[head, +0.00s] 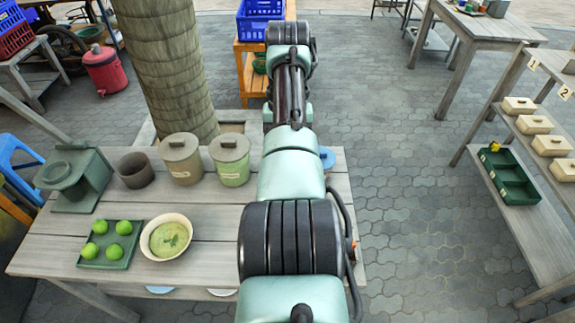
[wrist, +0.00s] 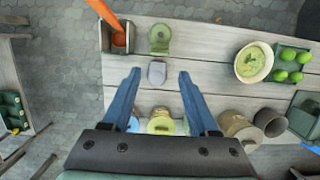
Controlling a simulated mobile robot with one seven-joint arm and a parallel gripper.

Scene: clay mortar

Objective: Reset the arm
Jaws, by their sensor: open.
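My arm (head: 292,175) stretches forward through the middle of the head view, over the right end of the wooden table (head: 215,224). My gripper does not show clearly in the head view. In the wrist view my gripper (wrist: 160,75) is open, with its two blue fingers wide apart above the table. Nothing is between the fingers in their grip. A small grey object (wrist: 157,73) lies on the table below, in line with the gap between the fingertips.
On the table are a bowl of green soup (head: 170,237), a green tray (head: 108,245) with several limes, two lidded pots (head: 181,160) and a dark mortar-like cup (head: 135,170). A tree trunk (head: 165,65) stands behind. Shelves (head: 535,225) with boxes stand right; paving between is clear.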

